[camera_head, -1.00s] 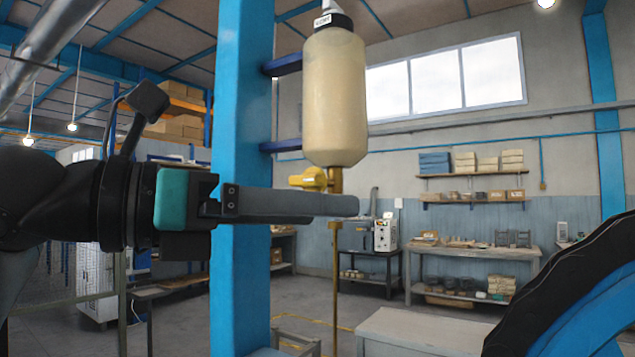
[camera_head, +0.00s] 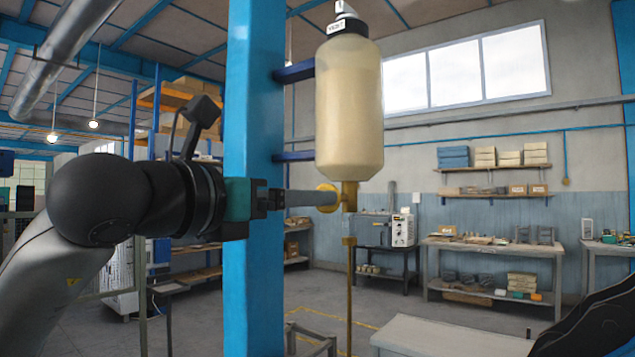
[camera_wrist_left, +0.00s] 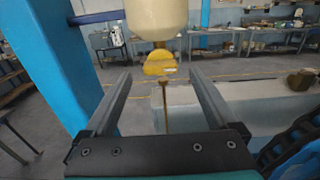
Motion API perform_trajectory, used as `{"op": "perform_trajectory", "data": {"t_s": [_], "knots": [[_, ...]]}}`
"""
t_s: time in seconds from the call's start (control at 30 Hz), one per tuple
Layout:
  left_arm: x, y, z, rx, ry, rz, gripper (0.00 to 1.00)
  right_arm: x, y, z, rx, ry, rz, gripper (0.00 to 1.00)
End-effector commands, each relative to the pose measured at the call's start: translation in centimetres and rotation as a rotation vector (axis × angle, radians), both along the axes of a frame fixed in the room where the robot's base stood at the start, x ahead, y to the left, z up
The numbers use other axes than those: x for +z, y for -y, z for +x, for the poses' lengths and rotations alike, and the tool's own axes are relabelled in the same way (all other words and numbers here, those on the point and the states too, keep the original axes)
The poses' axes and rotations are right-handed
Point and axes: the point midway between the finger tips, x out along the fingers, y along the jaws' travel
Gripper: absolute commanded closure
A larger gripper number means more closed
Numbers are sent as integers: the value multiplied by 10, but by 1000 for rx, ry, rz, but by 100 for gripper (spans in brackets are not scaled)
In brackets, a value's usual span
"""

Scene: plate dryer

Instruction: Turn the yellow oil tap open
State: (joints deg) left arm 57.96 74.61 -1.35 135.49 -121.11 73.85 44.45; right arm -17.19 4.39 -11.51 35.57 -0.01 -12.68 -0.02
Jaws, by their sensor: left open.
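The yellow oil tap (camera_head: 328,190) sits on a brass fitting below the cream oil bottle (camera_head: 348,105), with a thin brass pipe (camera_head: 349,290) running down from it. My left gripper (camera_head: 333,199) reaches from the left, its fingertips level with the tap and overlapping it in the head view. In the left wrist view the tap (camera_wrist_left: 159,64) appears centred between the two open fingers, around the line of their tips. My left gripper (camera_wrist_left: 158,76) is open, with nothing visibly clamped. I cannot tell whether a finger touches the tap. My right gripper does not show.
A blue column (camera_head: 252,110) stands left of the bottle, close behind my left gripper, with dark blue brackets (camera_head: 295,72) reaching to the bottle. A pale bench top (camera_head: 440,338) lies below right. Shelves and a workbench (camera_head: 490,250) stand far back.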

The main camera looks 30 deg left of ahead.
Motion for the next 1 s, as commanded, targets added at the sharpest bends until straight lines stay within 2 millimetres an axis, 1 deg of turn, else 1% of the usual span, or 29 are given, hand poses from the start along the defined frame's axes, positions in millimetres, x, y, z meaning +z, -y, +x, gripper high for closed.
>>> {"op": "perform_trajectory", "data": {"t_s": [0.03, 0.1, 0.3, 0.5, 0.73, 1.0], "knots": [[3, 1, 10, -3, -2, -3, 7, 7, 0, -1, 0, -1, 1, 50], [2, 2, 21, -3, -3, -4, 7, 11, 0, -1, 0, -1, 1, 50], [1, 4, 45, -2, -1, -2, 7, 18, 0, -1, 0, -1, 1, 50], [0, 5, 53, -1, 0, 0, 7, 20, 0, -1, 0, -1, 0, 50], [0, 4, 53, -1, 0, 0, 7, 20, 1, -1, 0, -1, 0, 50], [0, 4, 53, -1, 0, 1, 38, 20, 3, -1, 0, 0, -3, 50]]}}
